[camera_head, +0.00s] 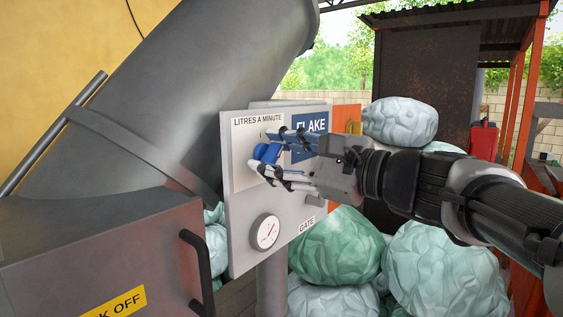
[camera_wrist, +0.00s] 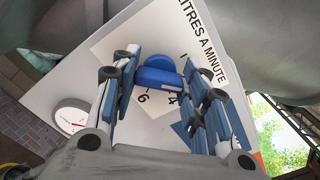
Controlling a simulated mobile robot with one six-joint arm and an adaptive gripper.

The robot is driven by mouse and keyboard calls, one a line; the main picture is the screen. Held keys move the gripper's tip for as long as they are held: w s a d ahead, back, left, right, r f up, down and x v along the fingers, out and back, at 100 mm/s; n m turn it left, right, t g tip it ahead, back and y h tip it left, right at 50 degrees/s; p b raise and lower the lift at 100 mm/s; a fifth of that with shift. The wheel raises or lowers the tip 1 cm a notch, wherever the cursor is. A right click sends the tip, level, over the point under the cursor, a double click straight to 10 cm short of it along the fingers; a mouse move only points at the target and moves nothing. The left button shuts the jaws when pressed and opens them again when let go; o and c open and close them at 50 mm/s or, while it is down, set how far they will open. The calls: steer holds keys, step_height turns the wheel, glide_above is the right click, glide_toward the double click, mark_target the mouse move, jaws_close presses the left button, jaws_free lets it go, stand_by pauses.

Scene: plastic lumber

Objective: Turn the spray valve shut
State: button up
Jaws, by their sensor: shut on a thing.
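The spray valve has a blue handle (camera_head: 266,153) on a grey panel (camera_head: 237,235), over a white plate labelled "LITRES A MINUTE" (camera_head: 257,122). The handle also shows in the wrist view (camera_wrist: 156,76), where the figures 6 and 4 are printed on the plate below it. My gripper (camera_head: 261,150) reaches in from the right and is shut on the blue handle, one finger on each side. In the wrist view my gripper's fingers (camera_wrist: 158,66) flank the handle. The fingers hide part of the dial, so I cannot tell the exact setting.
A round gauge (camera_head: 265,232) with a red needle sits low on the panel. A blue "FLAKE" sign (camera_head: 311,139) and a "GATE" label (camera_head: 307,224) are close by. A grey box with a black handle (camera_head: 197,270) stands at left. Bulging bales (camera_head: 338,247) lie behind and right.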

steer(key=n+b, duration=0.2)
steer(key=b, duration=0.1)
steer(key=n+b, duration=0.3)
steer(key=shift+f, duration=0.35)
steer(key=shift+c, duration=0.2)
steer(key=n+b, duration=0.4)
steer(key=shift+r+b, duration=0.15)
steer(key=shift+b, duration=0.15)
steer(key=shift+o, duration=0.2)
steer(key=shift+c, duration=0.2)
steer(key=o, duration=1.1)
steer(key=shift+s, duration=0.1)
steer(key=v, duration=0.7)
steer(key=shift+s+d, duration=0.15)
steer(key=shift+d, duration=0.05)
